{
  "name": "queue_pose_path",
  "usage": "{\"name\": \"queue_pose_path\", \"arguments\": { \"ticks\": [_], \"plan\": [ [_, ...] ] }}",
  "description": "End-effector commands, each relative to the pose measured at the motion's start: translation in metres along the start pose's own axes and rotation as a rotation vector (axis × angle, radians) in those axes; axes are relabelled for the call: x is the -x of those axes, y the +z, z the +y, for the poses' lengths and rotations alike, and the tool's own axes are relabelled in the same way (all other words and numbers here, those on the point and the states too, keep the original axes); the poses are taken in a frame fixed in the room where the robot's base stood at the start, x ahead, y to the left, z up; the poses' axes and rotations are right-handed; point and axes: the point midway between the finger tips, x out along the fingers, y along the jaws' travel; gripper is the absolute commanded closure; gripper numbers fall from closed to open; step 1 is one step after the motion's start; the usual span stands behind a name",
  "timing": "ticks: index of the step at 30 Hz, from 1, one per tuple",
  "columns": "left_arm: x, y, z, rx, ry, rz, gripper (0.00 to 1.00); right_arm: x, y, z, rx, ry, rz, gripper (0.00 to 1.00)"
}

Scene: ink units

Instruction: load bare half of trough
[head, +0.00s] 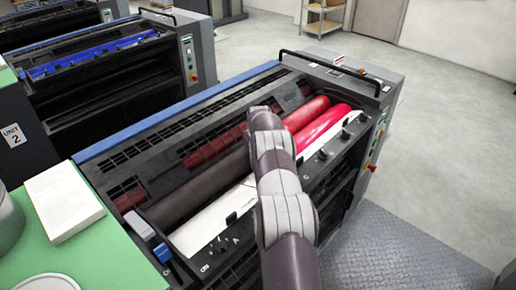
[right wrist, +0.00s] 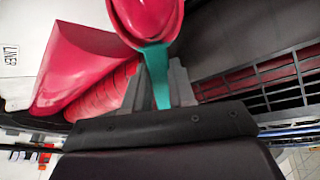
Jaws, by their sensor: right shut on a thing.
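The trough runs along the near side of the press. Its left half shows a bare white liner (head: 207,226) beside a dark roller (head: 190,190). Its right half holds glossy magenta ink (head: 328,122), also seen in the right wrist view (right wrist: 75,65). My right arm reaches across the middle of the trough in the head view and hides its gripper. In the right wrist view my right gripper (right wrist: 158,90) is shut on the teal handle of a scoop (right wrist: 157,72). My left gripper is not in view.
A green table (head: 115,255) at left holds a white block (head: 62,200), a partly cut-off grey container (head: 8,222) and a round lid (head: 48,284). A black rail (head: 330,68) crosses the press's right end. Another press unit (head: 100,75) stands behind. Floor at right is clear.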

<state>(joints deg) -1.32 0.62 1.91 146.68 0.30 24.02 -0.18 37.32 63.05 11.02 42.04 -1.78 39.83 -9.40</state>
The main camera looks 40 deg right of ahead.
Motion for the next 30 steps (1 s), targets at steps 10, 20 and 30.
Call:
{"name": "queue_pose_path", "arguments": {
  "ticks": [10,20,30],
  "plan": [
    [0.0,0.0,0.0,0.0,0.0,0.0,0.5,0.0,0.0,0.0,0.0,0.0,0.0,1.0],
    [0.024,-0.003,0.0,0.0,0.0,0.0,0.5,0.038,-0.017,0.004,0.0,0.0,0.002,1.0],
    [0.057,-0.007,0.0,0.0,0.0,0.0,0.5,0.089,-0.039,0.009,0.0,0.0,0.001,1.0]
  ]
}}
